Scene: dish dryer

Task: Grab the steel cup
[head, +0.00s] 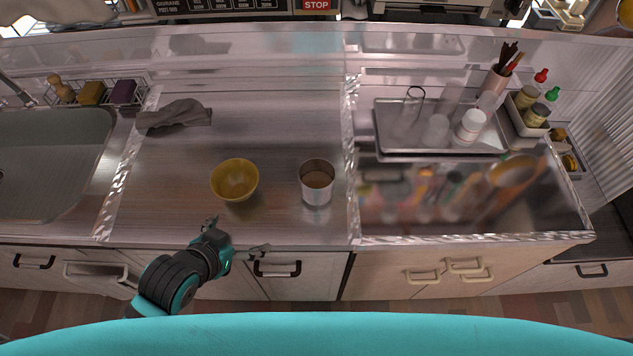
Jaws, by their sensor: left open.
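The steel cup (317,190) stands upright on the steel counter, right of a yellow bowl (234,180). Its inside shows a brownish tone. My left gripper (238,234) is open and empty at the counter's front edge, below and left of the cup and apart from it. My right gripper is not in view.
A grey cloth (175,115) lies at the back left, with a sink (50,160) beyond it. A metal tray (390,145) with glasses and cups stands at the right. The counter around the cup is clear.

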